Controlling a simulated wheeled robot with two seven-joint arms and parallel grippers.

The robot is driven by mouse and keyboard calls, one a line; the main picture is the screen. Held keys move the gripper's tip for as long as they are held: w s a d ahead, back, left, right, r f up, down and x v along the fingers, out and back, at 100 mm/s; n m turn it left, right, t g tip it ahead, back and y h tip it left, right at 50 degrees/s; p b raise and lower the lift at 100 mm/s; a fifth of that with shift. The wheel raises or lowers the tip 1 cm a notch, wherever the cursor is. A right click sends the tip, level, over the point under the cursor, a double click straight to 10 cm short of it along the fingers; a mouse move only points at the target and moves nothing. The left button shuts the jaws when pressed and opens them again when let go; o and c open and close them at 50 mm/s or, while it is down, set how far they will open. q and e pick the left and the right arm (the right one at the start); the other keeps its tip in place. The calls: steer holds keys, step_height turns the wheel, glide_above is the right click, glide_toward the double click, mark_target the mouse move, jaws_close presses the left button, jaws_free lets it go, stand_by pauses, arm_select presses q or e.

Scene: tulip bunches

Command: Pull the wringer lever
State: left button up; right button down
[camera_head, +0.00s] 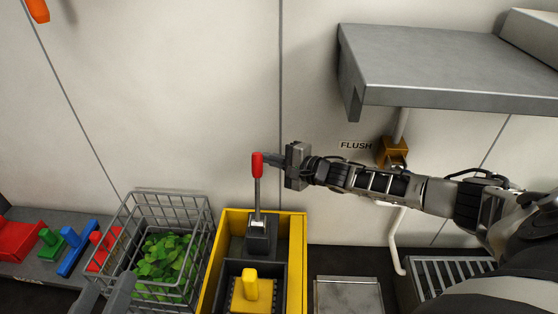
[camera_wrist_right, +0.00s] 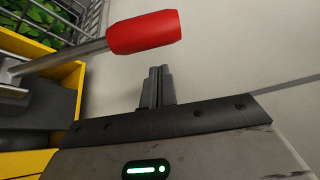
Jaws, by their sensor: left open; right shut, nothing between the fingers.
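The wringer lever has a red grip (camera_head: 257,165) on a metal rod. It stands nearly upright from a dark block (camera_head: 262,234) in the yellow bucket (camera_head: 298,252). My right gripper (camera_head: 270,160) is shut and empty, its fingertips close to the right side of the red grip. In the right wrist view the closed fingers (camera_wrist_right: 157,84) point past the red grip (camera_wrist_right: 144,32), which is not between them. My left gripper (camera_head: 102,296) is open at the bottom left, in front of the wire basket, partly cut off by the frame.
The wire basket (camera_head: 200,203) holds green leaves (camera_head: 163,262). Red, green and blue tools (camera_head: 76,250) lie on a ledge at the left. A grey shelf (camera_head: 450,65) overhangs at the upper right. A "FLUSH" label (camera_head: 356,145) and a brass box (camera_head: 392,152) are on the wall.

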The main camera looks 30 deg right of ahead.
arm_select(q)
steer(key=shift+f, duration=0.1)
arm_select(e)
steer(key=shift+s+a+r, duration=0.4)
steer(key=shift+s+a, duration=0.35)
steer(key=shift+a, duration=0.05)
arm_select(q)
steer(key=shift+f, duration=0.15)
